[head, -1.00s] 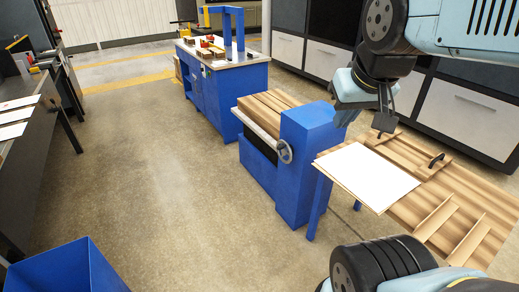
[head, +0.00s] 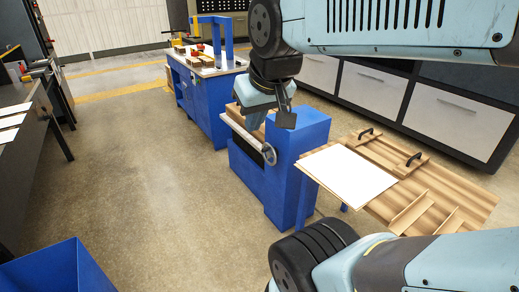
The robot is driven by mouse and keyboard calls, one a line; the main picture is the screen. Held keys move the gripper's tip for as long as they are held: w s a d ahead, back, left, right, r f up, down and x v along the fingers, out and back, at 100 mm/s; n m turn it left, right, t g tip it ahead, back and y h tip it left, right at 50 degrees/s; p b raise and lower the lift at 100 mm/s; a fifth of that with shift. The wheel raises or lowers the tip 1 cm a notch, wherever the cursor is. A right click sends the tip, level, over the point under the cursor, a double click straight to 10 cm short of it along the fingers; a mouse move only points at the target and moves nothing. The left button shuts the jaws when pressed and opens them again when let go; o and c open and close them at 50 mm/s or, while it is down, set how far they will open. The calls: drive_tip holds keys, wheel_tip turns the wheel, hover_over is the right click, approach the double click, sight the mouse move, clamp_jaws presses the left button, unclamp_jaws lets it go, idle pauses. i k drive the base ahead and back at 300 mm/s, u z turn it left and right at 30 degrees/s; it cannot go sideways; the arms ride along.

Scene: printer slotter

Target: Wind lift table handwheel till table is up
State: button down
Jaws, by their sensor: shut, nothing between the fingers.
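My gripper (head: 286,121) is shut and empty. In the picture it lies just above the handwheel, in front of the housing's upper left part. It looks apart from the wheel, but the depth between them is hard to tell.
A wooden worktable (head: 465,197) with a white sheet (head: 347,176), black handles and slats stands right of the machine. A blue bench (head: 203,105) is behind it. A blue bin (head: 58,272) is at lower left. The floor on the left is open.

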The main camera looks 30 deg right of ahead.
sight(271, 154)
drive_tip(key=u, duration=0.1)
drive_tip(key=i, duration=1)
drive_tip(key=z, duration=0.1)
